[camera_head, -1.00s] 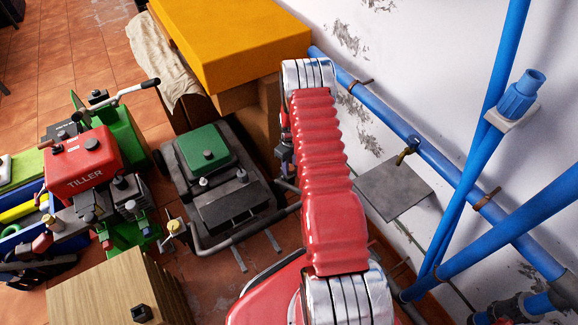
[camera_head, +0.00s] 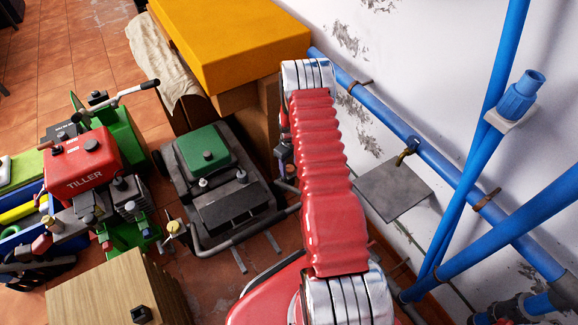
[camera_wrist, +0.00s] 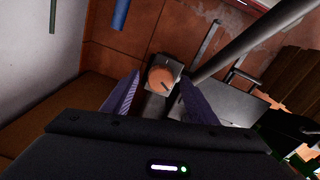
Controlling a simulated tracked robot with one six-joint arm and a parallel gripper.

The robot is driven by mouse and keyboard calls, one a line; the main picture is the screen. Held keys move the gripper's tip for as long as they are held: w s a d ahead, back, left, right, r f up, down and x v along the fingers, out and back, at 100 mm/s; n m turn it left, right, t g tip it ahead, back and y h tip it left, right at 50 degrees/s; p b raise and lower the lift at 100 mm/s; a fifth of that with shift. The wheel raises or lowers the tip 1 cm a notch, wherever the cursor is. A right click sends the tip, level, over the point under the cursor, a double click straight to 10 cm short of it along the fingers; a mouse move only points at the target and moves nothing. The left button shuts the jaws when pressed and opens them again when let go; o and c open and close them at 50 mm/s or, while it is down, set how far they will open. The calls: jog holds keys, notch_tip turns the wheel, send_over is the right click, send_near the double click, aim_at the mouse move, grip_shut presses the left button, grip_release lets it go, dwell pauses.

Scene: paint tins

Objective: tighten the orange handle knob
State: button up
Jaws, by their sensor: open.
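The orange knob (camera_wrist: 160,79) shows in the wrist view as a round top with a dark slot or line across it. It sits on a small grey block beside a dark grey handle tube (camera_wrist: 240,50). My gripper (camera_wrist: 159,84) is open, with one finger to the left of the knob and one to the right. A gap seems to remain beside the knob, but I cannot tell the fingers' exact depth. In the head view my red arm hides the knob and gripper. The machine with the green cover (camera_head: 207,150) and its tube handle (camera_head: 243,236) lie left of my arm.
A red and green tiller (camera_head: 85,165) stands at the left. A wooden box (camera_head: 95,285) is at the front left. A yellow box (camera_head: 235,40) stands behind. Blue pipes (camera_head: 480,205) and a grey plate (camera_head: 392,190) line the wall at right.

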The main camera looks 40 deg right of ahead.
notch_tip(320, 180, up, 14)
jog(key=shift+f, duration=0.2)
dwell(0.4)
dwell(0.6)
jog(key=m+g, duration=0.1)
jog(key=m, duration=0.2)
send_over(291, 178)
jog(key=s+a, duration=0.2)
jog(key=s, duration=0.1)
jog(key=s+a+r+t, duration=0.2)
jog(key=s+a+r, duration=0.5)
jog(key=r, duration=0.6)
jog(key=s+a+r+t, duration=0.2)
jog(key=s+a+r, duration=0.5)
jog(key=r, duration=0.6)
jog(key=s+a+r+t, duration=0.2)
jog(key=s+a+r, duration=0.4)
jog(key=a+r, duration=0.4)
notch_tip(291, 178, up, 4)
jog(key=shift+s+a+f+n+t, duration=0.2)
jog(key=shift+s+a+n+t, duration=0.1)
jog(key=shift+s+n, duration=0.1)
